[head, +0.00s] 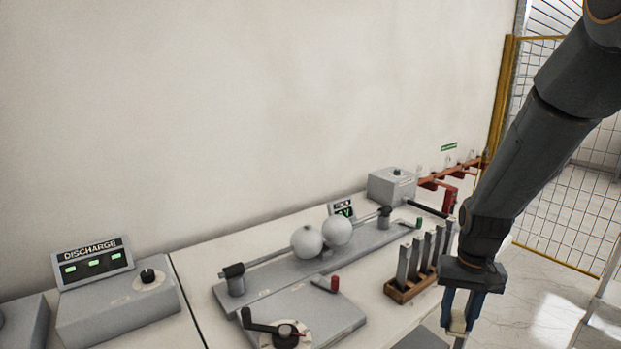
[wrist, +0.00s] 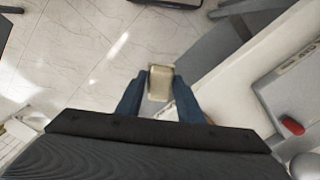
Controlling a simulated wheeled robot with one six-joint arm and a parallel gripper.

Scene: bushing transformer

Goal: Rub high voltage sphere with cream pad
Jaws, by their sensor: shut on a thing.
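My gripper (head: 459,318) is at the lower right of the head view, pointing down. It is shut on a small cream pad (head: 458,324). In the wrist view the cream pad (wrist: 160,82) sits between the two blue fingers. Two pale spheres sit side by side on the grey stand along the wall: the left sphere (head: 306,241) and the right sphere (head: 337,230). I cannot tell which one is the high voltage sphere. The pad is apart from both, to their right and nearer the front. Part of a sphere (wrist: 306,166) shows at the wrist view's lower right corner.
A wooden rack (head: 401,291) with several upright grey bars stands between the spheres and my gripper. A crank unit (head: 299,322) is in front of the spheres. A discharge box (head: 118,304) is at left. A yellow-framed mesh fence (head: 562,150) stands at right.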

